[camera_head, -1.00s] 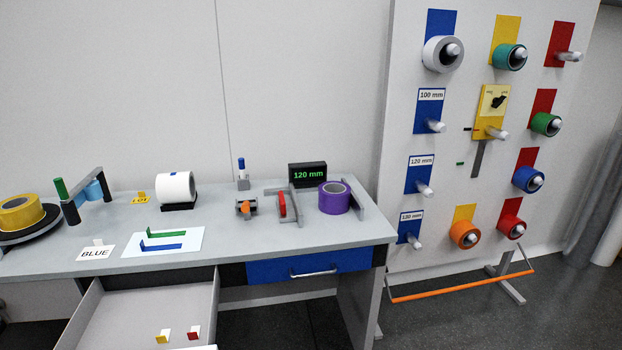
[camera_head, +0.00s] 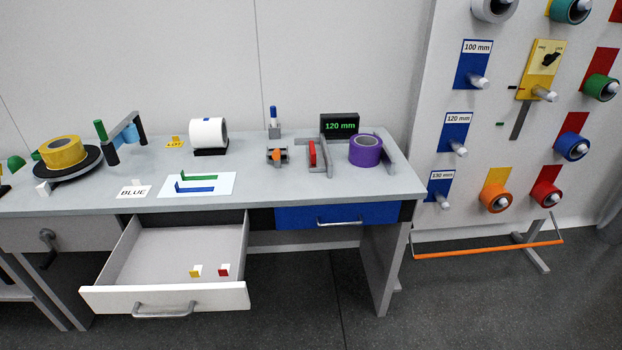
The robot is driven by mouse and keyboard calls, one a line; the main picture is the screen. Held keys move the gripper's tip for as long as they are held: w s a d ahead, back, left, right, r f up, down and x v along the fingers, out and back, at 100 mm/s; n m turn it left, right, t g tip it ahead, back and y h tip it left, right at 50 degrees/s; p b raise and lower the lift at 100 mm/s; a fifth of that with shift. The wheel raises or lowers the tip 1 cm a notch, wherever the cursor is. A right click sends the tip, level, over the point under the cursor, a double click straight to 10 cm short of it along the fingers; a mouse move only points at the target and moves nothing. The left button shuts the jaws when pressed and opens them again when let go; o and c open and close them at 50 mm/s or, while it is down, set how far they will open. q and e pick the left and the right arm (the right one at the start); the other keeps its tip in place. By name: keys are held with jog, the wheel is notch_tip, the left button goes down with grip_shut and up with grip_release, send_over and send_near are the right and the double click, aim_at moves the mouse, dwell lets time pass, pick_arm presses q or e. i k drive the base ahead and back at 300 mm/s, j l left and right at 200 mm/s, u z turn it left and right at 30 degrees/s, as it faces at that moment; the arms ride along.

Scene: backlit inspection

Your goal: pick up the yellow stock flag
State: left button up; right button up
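The yellow stock flag (camera_head: 195,272) is a small yellow piece with a white part, lying in the open drawer (camera_head: 130,262) below the table. A red flag (camera_head: 223,271) of the same shape lies just right of it. Both are near the drawer's front wall, apart from each other. Neither of my grippers shows in the head view.
The drawer front (camera_head: 110,299) has a grey handle and juts out from the table (camera_head: 300,190). On the table are a yellow roll (camera_head: 63,152) on a black disc, a white roll (camera_head: 208,132), a purple roll (camera_head: 366,149) and a white card (camera_head: 225,184). Right stands a peg board (camera_head: 440,150).

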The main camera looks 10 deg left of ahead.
aim_at(196, 272)
jog(key=i+l+u, duration=0.1)
jog(key=i+u, duration=0.25)
jog(key=i+l+u, duration=0.45)
jog(key=l+u, duration=0.25)
jog(key=k+l+u, duration=0.1)
jog(key=l+u, duration=0.2)
jog(key=l, duration=0.15)
jog(key=k+l+u, duration=0.25)
jog(key=l, duration=0.15)
jog(key=i, duration=0.1)
